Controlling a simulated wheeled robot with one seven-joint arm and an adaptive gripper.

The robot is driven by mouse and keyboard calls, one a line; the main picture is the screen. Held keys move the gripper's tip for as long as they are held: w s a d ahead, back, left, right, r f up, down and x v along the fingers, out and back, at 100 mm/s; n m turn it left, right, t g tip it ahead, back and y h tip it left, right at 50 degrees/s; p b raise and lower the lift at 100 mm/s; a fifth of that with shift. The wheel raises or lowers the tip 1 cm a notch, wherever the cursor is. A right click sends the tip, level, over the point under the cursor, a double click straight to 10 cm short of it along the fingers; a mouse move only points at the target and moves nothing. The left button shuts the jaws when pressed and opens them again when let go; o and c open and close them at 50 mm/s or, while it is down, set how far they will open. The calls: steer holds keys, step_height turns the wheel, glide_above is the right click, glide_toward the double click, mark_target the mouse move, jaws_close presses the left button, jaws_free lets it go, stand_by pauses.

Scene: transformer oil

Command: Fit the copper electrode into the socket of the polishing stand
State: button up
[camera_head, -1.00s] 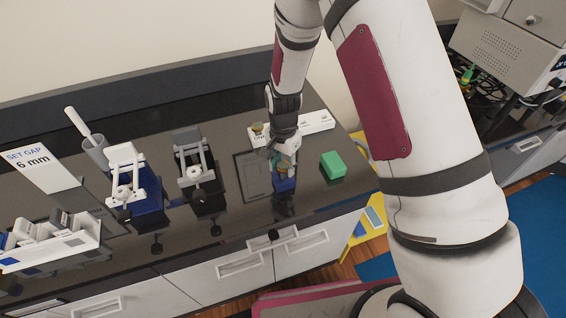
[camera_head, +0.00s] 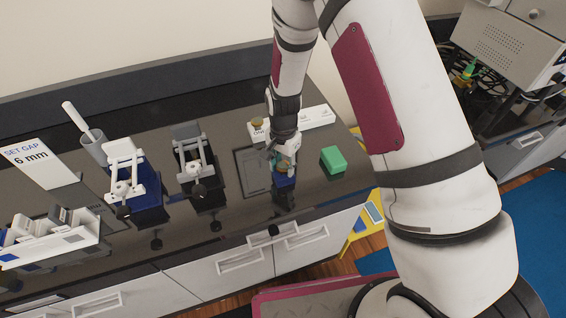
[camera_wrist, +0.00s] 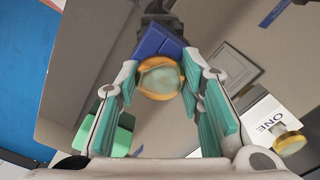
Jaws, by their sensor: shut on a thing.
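My gripper (camera_wrist: 158,85) is shut on the copper electrode (camera_wrist: 160,94), a round copper-rimmed piece with a pale, blurred middle, between the teal finger pads. The blue polishing stand (camera_wrist: 157,43) shows just beyond the electrode in the wrist view. In the head view my gripper (camera_head: 283,160) points down directly over the stand (camera_head: 284,182), whose top is partly hidden by the fingers. The electrode overlaps the stand's edge in the wrist view. I cannot tell whether it touches the stand or enters the socket, which is hidden.
A green block (camera_head: 333,160) lies right of the stand. Another copper electrode (camera_head: 257,125) stands on a white holder marked "ONE" behind. A dark framed panel (camera_head: 252,174) lies to the left. Two clamp fixtures (camera_head: 125,172) (camera_head: 193,160) stand farther left. The counter's front edge is close.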

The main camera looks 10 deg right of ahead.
steer(key=o, duration=1.3)
step_height(320, 180, up, 12)
step_height(320, 180, up, 10)
steer(key=n+t+b, duration=0.1)
steer(key=n+b, duration=0.1)
glide_above(284, 165)
steer(key=d, duration=0.3)
steer(key=s+d+r+n+t+b, duration=0.1)
steer(key=s+d+r+n+t, duration=0.1)
steer(key=s+d+r, duration=0.3)
steer(key=s+d+r+n+t+b, duration=0.2)
steer(key=s+r+n, duration=0.3)
steer(key=s, duration=0.6)
steer(key=shift+d+r+t+b, duration=0.3)
steer(key=shift+r+b, duration=0.1)
steer(key=shift+b, duration=0.25)
